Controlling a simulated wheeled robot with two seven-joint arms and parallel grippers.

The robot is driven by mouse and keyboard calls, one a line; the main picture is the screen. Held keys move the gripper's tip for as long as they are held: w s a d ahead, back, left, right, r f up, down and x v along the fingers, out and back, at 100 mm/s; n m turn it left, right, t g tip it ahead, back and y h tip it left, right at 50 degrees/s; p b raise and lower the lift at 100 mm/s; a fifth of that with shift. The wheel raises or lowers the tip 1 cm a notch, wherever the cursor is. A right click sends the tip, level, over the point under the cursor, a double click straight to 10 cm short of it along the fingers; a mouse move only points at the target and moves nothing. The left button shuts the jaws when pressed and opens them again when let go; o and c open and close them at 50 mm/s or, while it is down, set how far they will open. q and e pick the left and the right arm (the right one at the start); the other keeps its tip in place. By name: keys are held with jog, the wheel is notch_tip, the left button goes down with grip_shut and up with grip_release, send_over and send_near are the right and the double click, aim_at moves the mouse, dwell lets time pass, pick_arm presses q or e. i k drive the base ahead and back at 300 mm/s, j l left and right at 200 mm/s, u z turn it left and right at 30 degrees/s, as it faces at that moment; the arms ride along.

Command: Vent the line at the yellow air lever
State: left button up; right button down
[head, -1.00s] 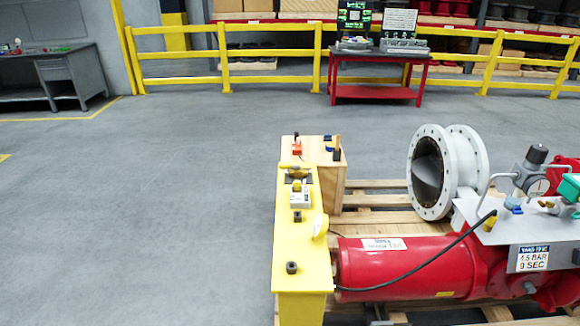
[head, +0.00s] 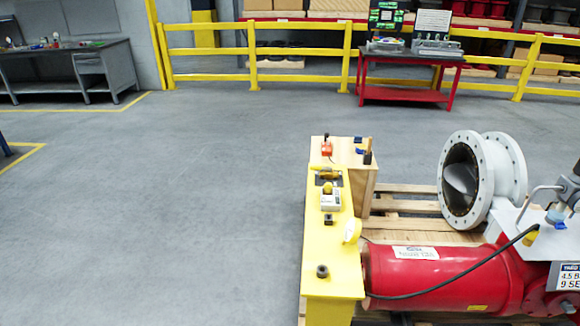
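The red valve actuator (head: 440,278) lies on a pallet at the lower right, with a black hose (head: 460,277) running along it. A small yellow part (head: 531,236) sits by the hose's upper end at the grey panel (head: 515,222); it may be the air lever, but it is too small to tell its position. Another yellow piece (head: 352,231) sticks up at the right edge of the yellow stand (head: 335,270). I cannot tell for sure which is the lever. The regulator is mostly cut off at the right edge. Neither of my grippers is in view.
A white flanged valve (head: 492,180) stands behind the actuator. A wooden box (head: 365,185) adjoins the yellow stand, which bears several small parts. A red cart (head: 410,93) and yellow railing (head: 300,78) are at the back. The grey floor at left is clear.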

aim_at(313, 167)
jog(key=i+j+u, duration=0.2)
jog(key=j+u, duration=0.2)
jog(key=i+j+u, duration=0.6)
jog(key=j+u, duration=0.25)
jog(key=i+z, duration=0.35)
jog(key=i+j+z, duration=0.35)
jog(key=i, duration=0.2)
jog(key=i+l+z, duration=0.1)
jog(key=z, duration=0.3)
jog(key=i+z, duration=0.25)
jog(key=z, duration=0.15)
jog(key=i+z, duration=0.2)
jog(key=z, duration=0.2)
jog(key=i+j+z, duration=0.15)
jog(key=z, duration=0.25)
jog(key=i+j+z, duration=0.15)
jog(key=z, duration=0.3)
jog(key=i+z, duration=0.5)
jog(key=i+j+z, duration=0.25)
jog(key=i+z, duration=0.2)
